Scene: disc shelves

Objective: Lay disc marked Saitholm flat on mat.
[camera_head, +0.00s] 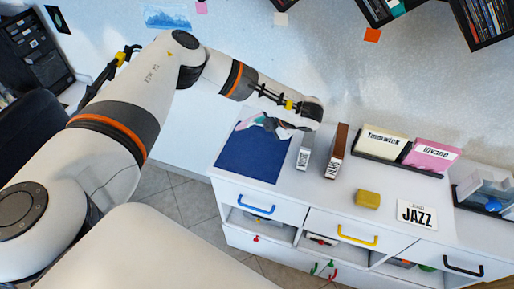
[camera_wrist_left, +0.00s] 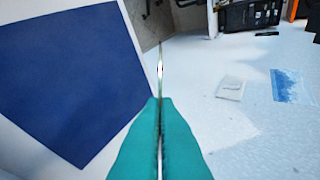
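The dark blue mat (camera_head: 245,160) lies on the left end of the white cabinet top. It also shows at the left of the left wrist view (camera_wrist_left: 65,75). My left gripper (camera_head: 268,122) is over the mat's far edge, its teal fingers (camera_wrist_left: 160,140) closed together. A thin disc (camera_wrist_left: 160,68) stands edge-on between the fingertips in the left wrist view, held upright rather than flat. Its marking cannot be read. The gripper hides part of the disc in the head view. My right gripper is not in view.
A pale upright case (camera_head: 304,150) and a brown upright case (camera_head: 336,152) stand right of the mat. Farther right are racks with a cream case (camera_head: 383,143) and a pink case (camera_head: 432,155), a yellow block (camera_head: 367,199) and a JAZZ card (camera_head: 417,214).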

